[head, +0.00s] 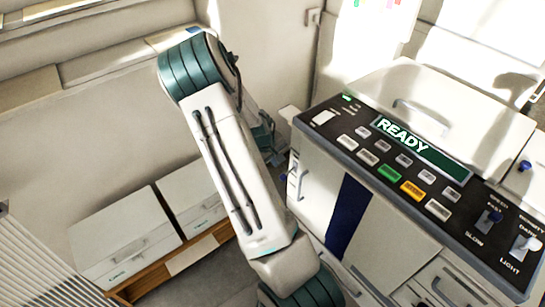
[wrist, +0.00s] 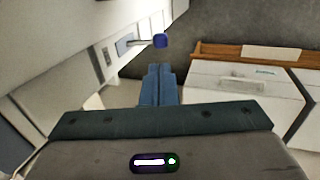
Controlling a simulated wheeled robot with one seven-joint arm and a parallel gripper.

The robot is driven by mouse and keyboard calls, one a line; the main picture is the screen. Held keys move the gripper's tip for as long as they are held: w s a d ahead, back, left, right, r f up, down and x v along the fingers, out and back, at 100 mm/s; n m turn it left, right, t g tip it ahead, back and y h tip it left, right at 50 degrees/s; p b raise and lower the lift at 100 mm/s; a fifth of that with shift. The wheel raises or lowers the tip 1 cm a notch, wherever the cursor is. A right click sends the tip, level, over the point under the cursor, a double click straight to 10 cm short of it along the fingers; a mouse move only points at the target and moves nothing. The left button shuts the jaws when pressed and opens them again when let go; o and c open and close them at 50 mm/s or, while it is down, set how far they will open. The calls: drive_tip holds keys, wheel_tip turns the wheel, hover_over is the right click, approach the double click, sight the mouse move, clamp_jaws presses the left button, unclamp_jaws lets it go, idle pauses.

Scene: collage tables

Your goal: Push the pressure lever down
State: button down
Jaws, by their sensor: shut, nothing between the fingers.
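A lever with a blue-purple knob (wrist: 160,40) on a thin metal stem sticks out from the machine's pale side in the wrist view. No label on it is legible, but it looks like the pressure lever. My gripper (wrist: 158,70) is shut and empty, its blue-grey fingertips just below the knob in the picture, with a visible gap. In the head view my gripper (head: 270,142) is partly hidden behind my arm, at the left side of the white machine (head: 318,185). A small blue knob (head: 284,178) shows there, below the gripper in the picture.
The machine's dark control panel (head: 350,150) has several buttons, a green READY display (head: 410,142) and sliders at right. White boxes (head: 125,240) stand on a wooden shelf (head: 215,237) at lower left. The grey floor (wrist: 225,40) beyond the knob looks clear.

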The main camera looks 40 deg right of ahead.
sight(283, 176)
drive_tip(key=p+x, duration=0.1)
drive_tip(key=x, duration=0.8)
drive_tip(key=shift+f, duration=0.15)
